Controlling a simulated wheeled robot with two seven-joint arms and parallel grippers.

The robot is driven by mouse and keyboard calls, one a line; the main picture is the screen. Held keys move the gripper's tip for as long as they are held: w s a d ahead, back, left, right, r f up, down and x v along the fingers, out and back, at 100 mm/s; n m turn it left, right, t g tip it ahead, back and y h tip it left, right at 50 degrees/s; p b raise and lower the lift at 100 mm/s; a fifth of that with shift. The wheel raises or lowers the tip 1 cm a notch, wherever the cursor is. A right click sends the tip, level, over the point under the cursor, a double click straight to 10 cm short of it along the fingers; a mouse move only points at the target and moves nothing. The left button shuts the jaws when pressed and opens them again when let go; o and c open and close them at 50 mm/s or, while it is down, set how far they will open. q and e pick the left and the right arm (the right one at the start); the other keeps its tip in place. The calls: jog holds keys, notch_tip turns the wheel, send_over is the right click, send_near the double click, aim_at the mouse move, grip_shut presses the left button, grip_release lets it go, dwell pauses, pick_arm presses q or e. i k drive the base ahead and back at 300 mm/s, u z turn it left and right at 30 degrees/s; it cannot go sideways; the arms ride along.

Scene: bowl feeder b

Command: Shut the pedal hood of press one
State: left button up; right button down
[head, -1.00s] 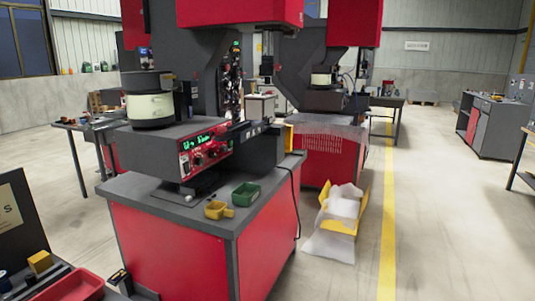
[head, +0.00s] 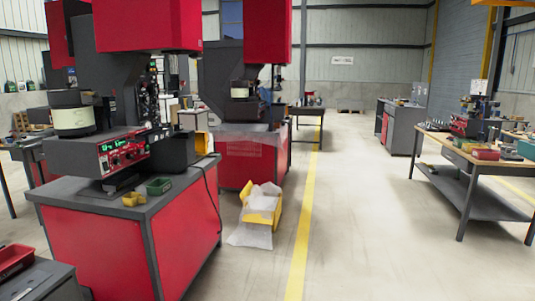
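A large red and grey press (head: 95,245) stands at the left, with a cream bowl (head: 73,121) and a red control panel with a green display (head: 122,152) on its top. A second red and grey press (head: 250,160) stands behind it. I cannot tell from any label which one is press one. I cannot make out a pedal hood on either press. Neither of my grippers is in view.
A yellow bin (head: 263,216) with clear plastic wrapping lies on the floor beside the second press. A yellow line (head: 304,220) runs along open floor. A workbench (head: 480,165) with small items stands at the right. A red tray (head: 14,259) is at the lower left.

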aim_at(202, 145)
jog(key=z, duration=0.45)
jog(key=i, duration=1.5)
jog(key=z, duration=0.4)
jog(key=i, duration=2.35)
jog(key=z, duration=0.05)
